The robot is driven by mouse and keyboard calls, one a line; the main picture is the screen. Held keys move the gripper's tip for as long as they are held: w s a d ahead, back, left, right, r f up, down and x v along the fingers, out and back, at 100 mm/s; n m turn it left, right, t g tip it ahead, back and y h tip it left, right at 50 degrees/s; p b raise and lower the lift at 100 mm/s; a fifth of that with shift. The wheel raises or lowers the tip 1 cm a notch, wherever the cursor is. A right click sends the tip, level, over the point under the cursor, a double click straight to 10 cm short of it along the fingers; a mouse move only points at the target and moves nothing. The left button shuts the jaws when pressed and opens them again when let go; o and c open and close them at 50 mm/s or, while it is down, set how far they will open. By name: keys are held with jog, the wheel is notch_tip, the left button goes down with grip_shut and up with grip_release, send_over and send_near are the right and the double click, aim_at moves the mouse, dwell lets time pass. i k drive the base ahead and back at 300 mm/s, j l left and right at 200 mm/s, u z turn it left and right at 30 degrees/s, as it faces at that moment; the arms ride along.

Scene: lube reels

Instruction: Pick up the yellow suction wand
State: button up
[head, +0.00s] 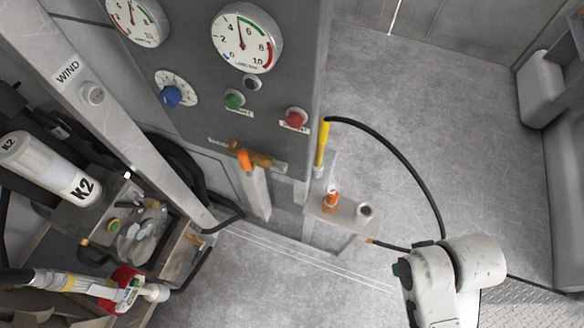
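The yellow suction wand (321,143) stands nearly upright at the right edge of the grey control cabinet, above a small grey shelf. A black hose leaves its top and arcs right and down behind my white arm. Its lower end is close to the shelf bracket; I cannot tell exactly how it is held. My arm links show at the lower right, apart from the wand. My gripper's fingers cannot be made out in this view.
The cabinet (200,113) has gauges, knobs and an orange-handled valve (245,159). A K2 cylinder (50,170) and machinery crowd the left.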

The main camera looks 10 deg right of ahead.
aim_at(318, 165)
jog(key=i+l+u, duration=0.2)
jog(key=l, duration=0.25)
jog(key=i+l+u, duration=0.2)
jog(key=l, duration=0.25)
jog(key=l+u, duration=0.2)
jog(key=l, duration=0.25)
jog(key=i+l+u, duration=0.2)
jog(key=l, duration=0.3)
